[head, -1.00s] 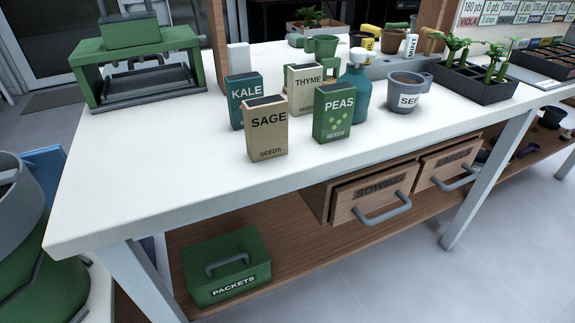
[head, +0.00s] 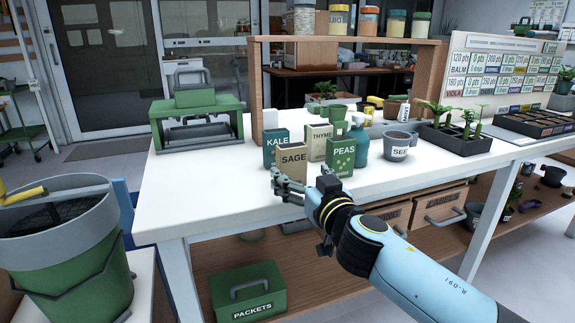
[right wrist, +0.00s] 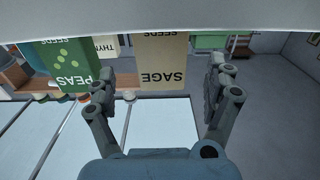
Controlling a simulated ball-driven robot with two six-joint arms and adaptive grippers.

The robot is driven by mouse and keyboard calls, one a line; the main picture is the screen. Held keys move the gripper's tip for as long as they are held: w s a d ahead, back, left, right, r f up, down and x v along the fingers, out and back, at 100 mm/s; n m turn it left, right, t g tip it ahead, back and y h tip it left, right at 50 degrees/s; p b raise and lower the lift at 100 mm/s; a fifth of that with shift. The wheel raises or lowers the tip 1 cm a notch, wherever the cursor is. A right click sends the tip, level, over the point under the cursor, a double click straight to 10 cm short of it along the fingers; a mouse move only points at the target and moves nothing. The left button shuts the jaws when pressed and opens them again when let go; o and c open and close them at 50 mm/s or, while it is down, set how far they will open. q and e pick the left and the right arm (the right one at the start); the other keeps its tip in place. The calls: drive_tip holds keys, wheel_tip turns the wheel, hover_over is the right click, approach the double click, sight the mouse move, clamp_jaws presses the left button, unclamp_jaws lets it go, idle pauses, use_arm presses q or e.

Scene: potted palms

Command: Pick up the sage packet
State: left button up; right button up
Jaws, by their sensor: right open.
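The sage packet (head: 292,160) is a tan box standing upright on the white table in the head view, in front of the kale packet (head: 276,143) and the thyme packet (head: 318,140), left of the green peas packet (head: 340,158). My right gripper (head: 284,186) is just in front of it, over the table's front edge, partly covering its lower part. In the right wrist view the sage packet (right wrist: 163,62) appears upside down between the two spread fingers of the right gripper (right wrist: 160,88), which is open and empty. My left gripper is out of view.
A blue-green spray bottle (head: 358,143) and a grey seed pot (head: 398,146) stand right of the packets. A green press (head: 195,123) stands at the back left. The table's left front (head: 190,195) is clear. Drawers (head: 440,205) hang below the tabletop.

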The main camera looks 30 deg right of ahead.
sight(294, 171)
drive_tip(key=shift+w, duration=0.25)
drive_tip(key=x, duration=0.4)
drive_tip(key=shift+w+f, duration=0.3)
drive_tip(key=shift+w+d, duration=0.1)
drive_tip(key=shift+w, duration=0.15)
drive_tip(key=shift+c, duration=0.6)
drive_tip(key=c, duration=0.7)
drive_tip(key=shift+c, duration=1.4)
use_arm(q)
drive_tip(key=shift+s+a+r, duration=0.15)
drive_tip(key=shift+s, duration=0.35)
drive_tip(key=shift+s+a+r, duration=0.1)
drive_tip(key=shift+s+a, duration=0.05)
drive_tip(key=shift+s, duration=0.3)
